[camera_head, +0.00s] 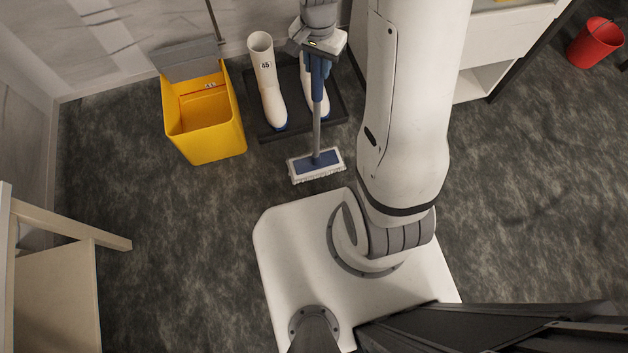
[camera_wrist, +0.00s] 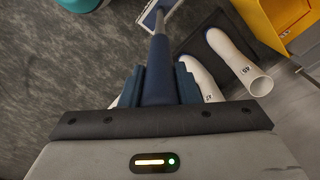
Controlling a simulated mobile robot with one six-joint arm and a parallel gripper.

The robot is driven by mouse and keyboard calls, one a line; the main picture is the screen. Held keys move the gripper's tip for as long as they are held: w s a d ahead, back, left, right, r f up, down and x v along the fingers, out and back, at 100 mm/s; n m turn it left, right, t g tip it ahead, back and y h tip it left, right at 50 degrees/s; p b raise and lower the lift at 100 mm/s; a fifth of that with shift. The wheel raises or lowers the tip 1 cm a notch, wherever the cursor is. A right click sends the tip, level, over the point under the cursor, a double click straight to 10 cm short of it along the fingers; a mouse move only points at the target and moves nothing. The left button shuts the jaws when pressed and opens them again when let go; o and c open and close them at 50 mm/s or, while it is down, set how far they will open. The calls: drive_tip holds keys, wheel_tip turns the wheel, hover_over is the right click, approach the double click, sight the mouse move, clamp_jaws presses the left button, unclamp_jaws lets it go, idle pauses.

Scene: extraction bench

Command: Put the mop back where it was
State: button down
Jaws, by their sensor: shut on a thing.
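The mop shows in the head view with a grey pole and a flat blue-and-white head (camera_head: 316,163) near the floor, in front of the boot tray. My gripper (camera_head: 316,62) is shut on the mop's blue grip, and the pole runs down from it. In the wrist view the blue grip (camera_wrist: 158,82) sits between my gripper's fingers (camera_wrist: 159,86), and part of the mop head (camera_wrist: 160,14) shows at the top edge. I cannot tell if the mop head touches the floor.
A yellow mop bucket (camera_head: 212,125) stands at the left by the wall. White boots (camera_head: 268,85) stand on a dark tray (camera_head: 290,131) behind the mop. A red bucket (camera_head: 595,43) is at the far right. A wooden piece of furniture (camera_head: 55,290) stands at left. Floor between is clear.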

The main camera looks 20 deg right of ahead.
sight(317, 96)
drive_tip(key=shift+s+f+b, duration=0.15)
drive_tip(key=shift+f+b, duration=0.2)
drive_tip(key=shift+f, duration=0.3)
drive_tip(key=shift+f+b, duration=1.6)
drive_tip(key=shift+f, duration=3.2)
drive_tip(key=shift+f, duration=0.15)
drive_tip(key=c, duration=1.1)
unclamp_jaws()
